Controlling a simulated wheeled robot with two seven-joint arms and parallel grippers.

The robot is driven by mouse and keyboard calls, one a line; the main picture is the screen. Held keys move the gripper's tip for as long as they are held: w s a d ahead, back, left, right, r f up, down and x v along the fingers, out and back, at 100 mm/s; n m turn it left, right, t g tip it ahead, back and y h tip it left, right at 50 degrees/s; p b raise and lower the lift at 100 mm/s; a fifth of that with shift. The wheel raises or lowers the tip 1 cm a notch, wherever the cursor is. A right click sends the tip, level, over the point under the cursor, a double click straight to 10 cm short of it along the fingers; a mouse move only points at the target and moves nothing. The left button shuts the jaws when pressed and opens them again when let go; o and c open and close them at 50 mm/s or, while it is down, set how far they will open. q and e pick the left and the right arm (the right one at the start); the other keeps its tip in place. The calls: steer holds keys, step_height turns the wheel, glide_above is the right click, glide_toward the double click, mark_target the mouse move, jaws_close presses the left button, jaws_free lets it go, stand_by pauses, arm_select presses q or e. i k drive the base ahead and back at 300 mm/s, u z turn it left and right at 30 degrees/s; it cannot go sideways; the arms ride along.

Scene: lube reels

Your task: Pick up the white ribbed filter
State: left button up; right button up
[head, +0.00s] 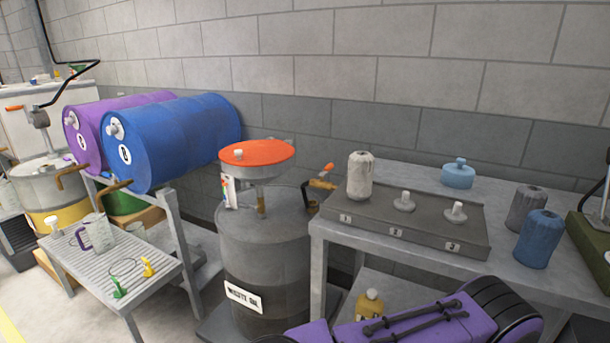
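The white ribbed filter (360,177) stands upright on the grey stepped rack (425,232) on the table at the right. It is at the rack's left place, above the label that reads 1. Its lower end hides whatever is under it. Neither of my grippers shows in the head view, so nothing is seen touching the filter.
Two bare pegs (404,202) are on the rack, right of the filter. A grey filter (525,207), a blue filter (539,239) and a light blue lidded pot (458,174) share the table (350,240). A waste oil drum (265,250) with an orange-topped funnel (258,153) stands left.

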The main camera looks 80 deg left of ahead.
mark_target(356, 188)
steer(key=u, duration=4.3)
steer(key=i, duration=1.6)
steer(key=z, duration=3.25)
